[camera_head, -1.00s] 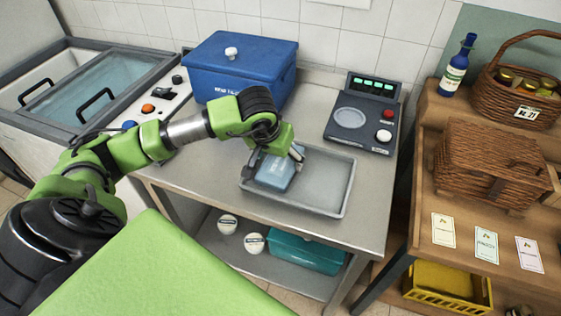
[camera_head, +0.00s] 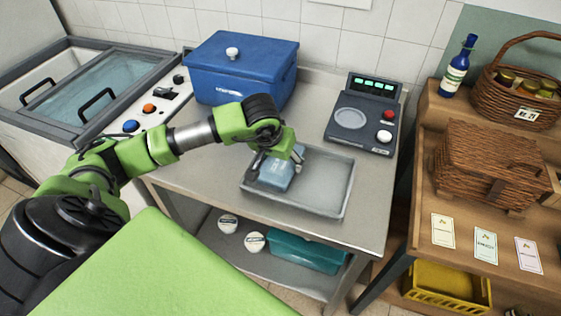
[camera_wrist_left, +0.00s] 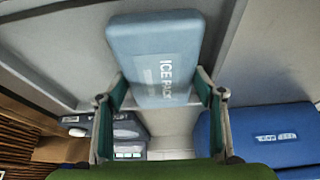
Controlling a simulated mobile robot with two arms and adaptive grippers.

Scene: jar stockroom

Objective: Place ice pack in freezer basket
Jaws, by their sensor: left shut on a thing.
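The light blue ice pack (camera_head: 277,172) is at the left part of the grey metal tray (camera_head: 325,202) on the steel table in the head view. My left gripper (camera_head: 278,160) is shut on it from above. In the left wrist view the ice pack (camera_wrist_left: 155,60), with its "ICE PACK" lettering, sits between the two fingers of the left gripper (camera_wrist_left: 160,98). Whether it touches the tray floor, I cannot tell. The chest freezer (camera_head: 75,95) stands at the far left; its glass lid (camera_head: 110,85) shows, but no basket is clearly visible inside. My right gripper is not in view.
A blue cooler box (camera_head: 240,80) stands behind the tray, and a scale (camera_head: 350,118) stands behind it to the right. Wooden shelving with wicker baskets (camera_head: 490,165) is at the right.

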